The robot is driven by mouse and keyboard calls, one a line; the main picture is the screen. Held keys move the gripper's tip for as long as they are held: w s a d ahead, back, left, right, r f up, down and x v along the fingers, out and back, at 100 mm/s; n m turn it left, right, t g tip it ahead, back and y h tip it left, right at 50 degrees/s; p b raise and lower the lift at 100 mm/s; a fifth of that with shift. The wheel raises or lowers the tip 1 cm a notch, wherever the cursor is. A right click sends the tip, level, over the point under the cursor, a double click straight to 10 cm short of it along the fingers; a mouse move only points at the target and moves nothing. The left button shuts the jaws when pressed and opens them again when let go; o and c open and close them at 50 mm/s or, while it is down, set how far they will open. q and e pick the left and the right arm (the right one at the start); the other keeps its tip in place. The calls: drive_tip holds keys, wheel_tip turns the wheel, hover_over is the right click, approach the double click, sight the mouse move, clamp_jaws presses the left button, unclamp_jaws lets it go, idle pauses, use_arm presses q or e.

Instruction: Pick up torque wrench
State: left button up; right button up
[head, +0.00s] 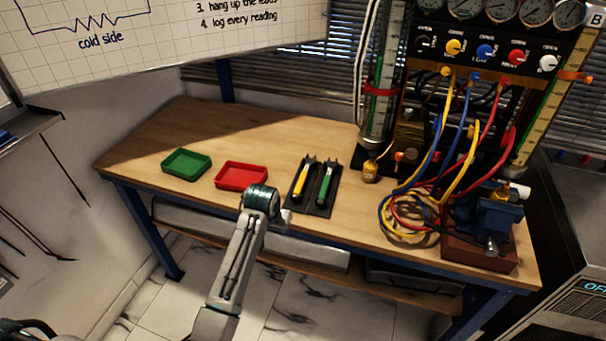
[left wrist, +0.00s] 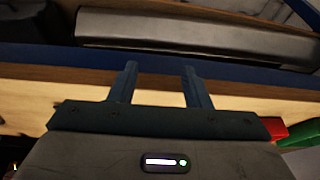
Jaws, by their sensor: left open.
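Two wrench-like tools lie side by side on a dark mat (head: 318,209) on the workbench. One has a yellow handle (head: 300,187), the other a green handle (head: 324,190). I cannot tell which is the torque wrench. My left arm reaches up to the bench's front edge, its wrist just left of the mat; its fingers are mostly hidden in the head view. In the left wrist view my left gripper (left wrist: 158,68) is open, with nothing between its fingers. No tool shows there. My right gripper is not in view.
A green tray (head: 186,165) and a red tray (head: 241,176) sit left of the mat. On the right are looped hoses (head: 410,215), a blue vise (head: 490,215) and the gauge panel (head: 490,50). A small brass weight (head: 370,172) stands behind. The bench's left end is clear.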

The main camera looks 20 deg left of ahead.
use_arm(q)
wheel_tip(320, 180, up, 5)
drive_tip(key=w, duration=0.1)
approach(302, 177)
drive_tip(key=p+x, duration=0.1)
drive_tip(key=x, duration=0.2)
drive_tip(key=shift+w+a+r, duration=0.1)
drive_tip(key=shift+w+a, duration=0.05)
drive_tip(key=shift+a, duration=0.05)
drive_tip(key=p+x, duration=0.1)
drive_tip(key=x, duration=0.3)
drive_tip(key=shift+s+d+p, duration=0.15)
drive_tip(key=shift+s+p, duration=0.05)
drive_tip(key=shift+p, duration=0.15)
drive_tip(key=shift+x, duration=0.8)
drive_tip(key=shift+f, duration=0.2)
clamp_jaws()
